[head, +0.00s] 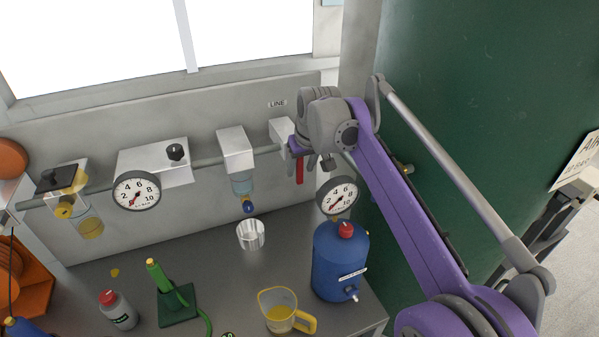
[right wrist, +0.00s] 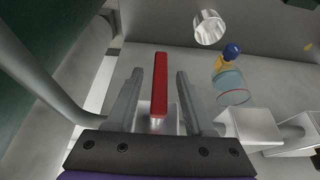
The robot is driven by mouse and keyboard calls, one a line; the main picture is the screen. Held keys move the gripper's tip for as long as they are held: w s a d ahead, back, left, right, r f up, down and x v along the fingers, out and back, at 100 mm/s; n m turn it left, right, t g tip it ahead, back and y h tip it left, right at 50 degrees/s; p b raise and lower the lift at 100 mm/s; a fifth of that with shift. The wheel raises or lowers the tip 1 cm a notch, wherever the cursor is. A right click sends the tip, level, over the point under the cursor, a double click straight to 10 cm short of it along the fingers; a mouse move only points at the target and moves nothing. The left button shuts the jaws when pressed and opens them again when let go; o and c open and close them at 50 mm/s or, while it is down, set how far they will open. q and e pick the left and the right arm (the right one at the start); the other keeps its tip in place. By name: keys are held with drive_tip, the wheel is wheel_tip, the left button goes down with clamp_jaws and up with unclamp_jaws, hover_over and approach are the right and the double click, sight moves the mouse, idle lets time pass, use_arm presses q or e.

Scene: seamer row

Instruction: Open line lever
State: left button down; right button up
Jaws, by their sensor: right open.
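The red line lever (head: 299,172) hangs down from the valve block (head: 281,130) under the LINE label (head: 277,104). My right gripper (head: 309,160) is at the lever, its jaws partly hidden by my wrist in the head view. In the right wrist view the lever (right wrist: 160,88) stands between the two open grey fingers (right wrist: 159,74), with a visible gap on each side. I cannot tell how far the fingers reach along it. My left gripper is not in view.
A pipe (head: 205,161) along the wall carries the regulator gauge (head: 137,190) and a filter bowl (head: 243,184). A blue tank (head: 340,262) with a gauge (head: 338,196) stands below my right arm. A metal cup (head: 251,235) and yellow jug (head: 279,312) stand on the bench. A green cabinet (head: 470,110) is at right.

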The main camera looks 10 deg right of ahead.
drive_tip(key=shift+x, duration=1.05)
clamp_jaws()
idle(0.7)
